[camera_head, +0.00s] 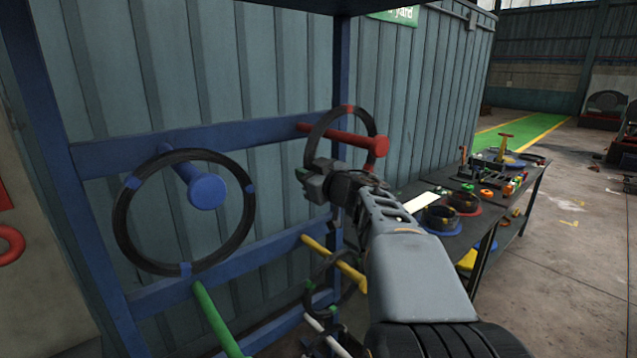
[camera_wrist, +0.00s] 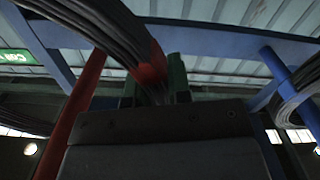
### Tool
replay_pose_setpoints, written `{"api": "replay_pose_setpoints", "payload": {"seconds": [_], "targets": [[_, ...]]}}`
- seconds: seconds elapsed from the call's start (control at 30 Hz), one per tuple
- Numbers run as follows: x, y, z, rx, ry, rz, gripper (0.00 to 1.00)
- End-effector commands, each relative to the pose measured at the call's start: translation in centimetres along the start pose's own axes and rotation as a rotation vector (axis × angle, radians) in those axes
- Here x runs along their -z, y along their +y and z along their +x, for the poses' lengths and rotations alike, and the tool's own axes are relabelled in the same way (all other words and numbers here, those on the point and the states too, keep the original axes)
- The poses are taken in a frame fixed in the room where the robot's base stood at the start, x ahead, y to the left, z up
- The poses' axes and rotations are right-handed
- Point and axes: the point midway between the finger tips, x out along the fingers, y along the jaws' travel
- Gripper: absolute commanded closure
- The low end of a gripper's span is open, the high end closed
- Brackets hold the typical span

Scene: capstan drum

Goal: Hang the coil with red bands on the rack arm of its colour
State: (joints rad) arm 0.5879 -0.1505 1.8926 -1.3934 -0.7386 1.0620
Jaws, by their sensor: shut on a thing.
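The coil with red bands (camera_head: 311,146) is a dark ring, upright, at the red rack arm (camera_head: 345,138). The ring's left side crosses in front of the arm, and the arm's capped tip shows in front of the ring's right side, so the arm appears to pass through it. My gripper (camera_head: 316,181) is shut on the ring's lower left. In the wrist view a red band (camera_wrist: 151,68) lies between the green fingertips (camera_wrist: 154,82), and the red arm (camera_wrist: 76,112) stands to the left. Contact between ring and arm is unclear.
A coil with blue bands (camera_head: 120,218) hangs on the blue arm (camera_head: 207,190) at left. A green arm (camera_head: 215,318) and a yellow arm (camera_head: 335,264) are below, with a dark coil (camera_head: 318,284) near the yellow one. A cluttered table (camera_head: 513,225) stands right.

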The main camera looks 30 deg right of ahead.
Motion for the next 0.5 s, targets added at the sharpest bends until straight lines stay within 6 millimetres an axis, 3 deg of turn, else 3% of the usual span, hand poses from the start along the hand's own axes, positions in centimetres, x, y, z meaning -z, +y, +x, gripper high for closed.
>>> {"api": "replay_pose_setpoints", "payload": {"seconds": [0.13, 0.5], "targets": [[0.1, -0.1, 1.9, 0.002, 0.005, -0.006, 1.0], [-2.8, -0.8, 1.8, 0.0, 0.005, -0.005, 1.0]]}}
